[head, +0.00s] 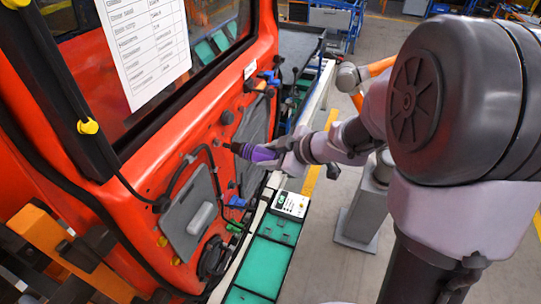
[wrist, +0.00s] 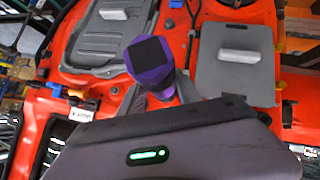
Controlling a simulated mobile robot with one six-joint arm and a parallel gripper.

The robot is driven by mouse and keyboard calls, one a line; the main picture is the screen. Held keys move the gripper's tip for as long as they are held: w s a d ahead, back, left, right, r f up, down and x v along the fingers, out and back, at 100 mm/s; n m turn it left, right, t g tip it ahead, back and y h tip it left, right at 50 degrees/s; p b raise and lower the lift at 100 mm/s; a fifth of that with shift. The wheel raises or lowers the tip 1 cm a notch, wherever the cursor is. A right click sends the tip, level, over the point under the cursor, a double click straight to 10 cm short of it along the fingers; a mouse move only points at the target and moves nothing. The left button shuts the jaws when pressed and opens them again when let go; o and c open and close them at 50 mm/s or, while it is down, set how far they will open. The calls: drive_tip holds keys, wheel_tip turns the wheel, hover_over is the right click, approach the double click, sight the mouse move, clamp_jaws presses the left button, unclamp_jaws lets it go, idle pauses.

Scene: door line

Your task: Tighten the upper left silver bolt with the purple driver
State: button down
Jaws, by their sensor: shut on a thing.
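The purple driver (head: 263,154) is held in my gripper (head: 278,157), out in front of the red door. Its dark nose points left toward the door panel. In the wrist view the driver (wrist: 151,82) stands between the fingers of my gripper (wrist: 160,92), with its black square end toward the camera. The driver's tip is hidden there. In the head view the tip is close to the door, and I cannot tell whether it touches anything. I cannot make out the upper left silver bolt for certain in either view; it is too small or covered.
The red door (head: 165,160) carries a grey cover plate (head: 190,218), also seen in the wrist view (wrist: 237,75), plus cables and blue and yellow clips. A rail with green trays (head: 262,262) and a small white control box (head: 291,205) runs below my gripper. Grey floor lies right.

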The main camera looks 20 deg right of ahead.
drive_tip(key=shift+w+a+r+p, duration=0.1)
drive_tip(key=shift+w+a+p, duration=0.2)
drive_tip(key=shift+w+a, duration=0.35)
idle(2.4)
drive_tip(key=shift+s, duration=0.1)
drive_tip(key=s+d+p, duration=0.1)
drive_tip(key=d, duration=0.1)
drive_tip(key=s+d+p, duration=0.1)
drive_tip(key=s+d, duration=0.1)
drive_tip(key=shift+s+d, duration=0.15)
drive_tip(key=shift+d, duration=0.1)
drive_tip(key=shift+s+d, duration=0.35)
drive_tip(key=shift+d, duration=0.1)
drive_tip(key=shift+a, duration=0.1)
idle(0.8)
